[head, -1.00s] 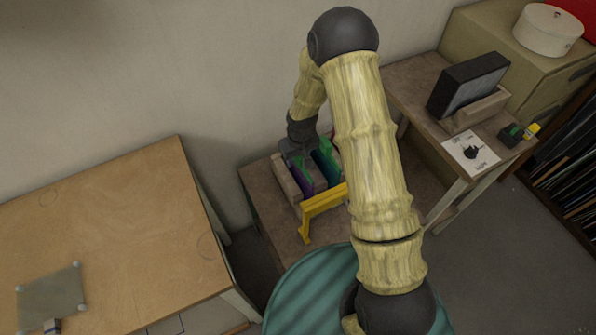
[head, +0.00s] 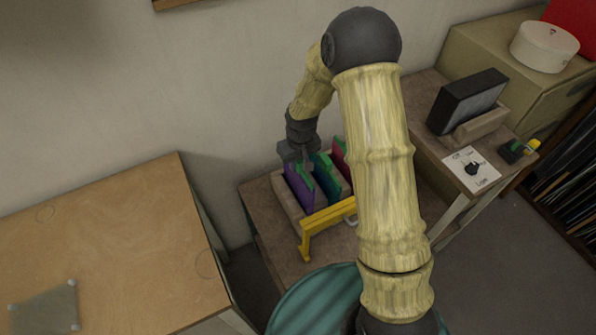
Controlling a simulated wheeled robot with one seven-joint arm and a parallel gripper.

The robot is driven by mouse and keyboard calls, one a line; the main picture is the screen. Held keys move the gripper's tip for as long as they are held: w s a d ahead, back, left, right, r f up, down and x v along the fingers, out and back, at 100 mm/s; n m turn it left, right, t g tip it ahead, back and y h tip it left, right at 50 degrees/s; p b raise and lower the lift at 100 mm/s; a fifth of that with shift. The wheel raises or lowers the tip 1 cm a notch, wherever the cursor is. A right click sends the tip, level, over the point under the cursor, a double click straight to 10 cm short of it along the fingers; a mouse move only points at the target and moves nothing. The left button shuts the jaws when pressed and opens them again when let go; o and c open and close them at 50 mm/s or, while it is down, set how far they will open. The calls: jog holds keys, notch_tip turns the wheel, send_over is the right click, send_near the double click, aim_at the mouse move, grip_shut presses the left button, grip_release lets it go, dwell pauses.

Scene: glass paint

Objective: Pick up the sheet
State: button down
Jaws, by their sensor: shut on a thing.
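Colored sheets stand on edge in a wooden rack (head: 283,195) on the low table. A purple sheet with a green edge (head: 298,192) is at the left, a teal sheet (head: 330,180) is beside it, and a red sheet (head: 340,155) is at the right, partly behind my arm. My gripper (head: 307,164) points down at the top edge of the purple sheet and appears shut on it. The contact is small and partly hidden. The purple sheet's lower part is still in the rack; I cannot tell whether it is raised.
A yellow frame (head: 327,225) stands in front of the rack. A side table at the right holds a dark panel (head: 468,100) and a white card (head: 471,169). A teal round top (head: 315,300) is in front.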

jog(key=shift+r, duration=1.95)
